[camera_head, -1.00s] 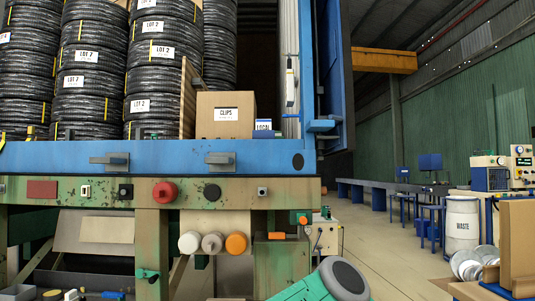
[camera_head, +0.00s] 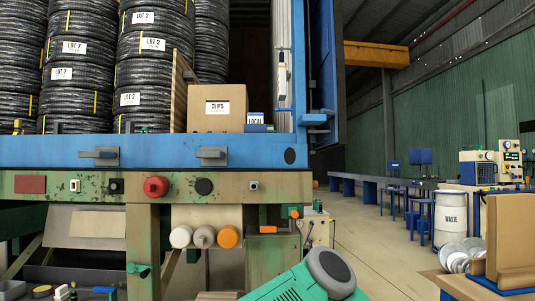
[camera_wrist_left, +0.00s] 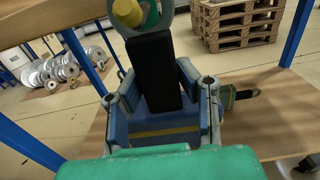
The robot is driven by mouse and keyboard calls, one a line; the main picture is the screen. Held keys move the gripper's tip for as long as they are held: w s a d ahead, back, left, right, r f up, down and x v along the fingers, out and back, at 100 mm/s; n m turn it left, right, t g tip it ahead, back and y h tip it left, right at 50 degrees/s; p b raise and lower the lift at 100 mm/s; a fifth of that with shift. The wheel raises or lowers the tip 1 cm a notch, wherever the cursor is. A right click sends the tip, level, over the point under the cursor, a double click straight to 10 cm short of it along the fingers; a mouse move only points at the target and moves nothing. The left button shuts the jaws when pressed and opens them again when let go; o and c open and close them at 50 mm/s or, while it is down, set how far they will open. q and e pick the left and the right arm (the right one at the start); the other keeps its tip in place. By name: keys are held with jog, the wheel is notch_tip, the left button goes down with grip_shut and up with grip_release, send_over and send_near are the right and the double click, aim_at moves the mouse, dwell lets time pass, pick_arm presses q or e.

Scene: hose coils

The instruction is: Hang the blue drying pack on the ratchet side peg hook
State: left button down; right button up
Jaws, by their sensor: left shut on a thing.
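In the left wrist view my left gripper (camera_wrist_left: 160,106) is shut on a blue item with a yellow stripe, which looks like the drying pack (camera_wrist_left: 165,124). A black upright piece (camera_wrist_left: 154,65) rises between the fingers; I cannot tell whether it belongs to the pack. In the head view a teal and grey arm part of mine shows at the bottom, with no gripper visible. White, grey and orange round pegs (camera_head: 228,237) stick out under the truck bed. An orange-tipped fitting (camera_head: 294,212) is to their right. I cannot tell which is the ratchet side peg hook. My right gripper is not in view.
The truck bed (camera_head: 150,150) carries stacked hose coils (camera_head: 155,55) and a CLIPS box (camera_head: 217,108). A white waste drum (camera_head: 450,222) stands at right. Open floor (camera_head: 375,240) lies between. The wrist view shows blue posts (camera_wrist_left: 296,32), a wooden surface (camera_wrist_left: 250,120) and pallets (camera_wrist_left: 240,22).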

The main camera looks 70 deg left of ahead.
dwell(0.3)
pick_arm(q)
jog(key=shift+v, duration=2.2)
jog(key=shift+r, duration=0.1)
jog(key=v, duration=0.6)
jog(key=shift+r, duration=0.25)
jog(key=shift+p, duration=0.3)
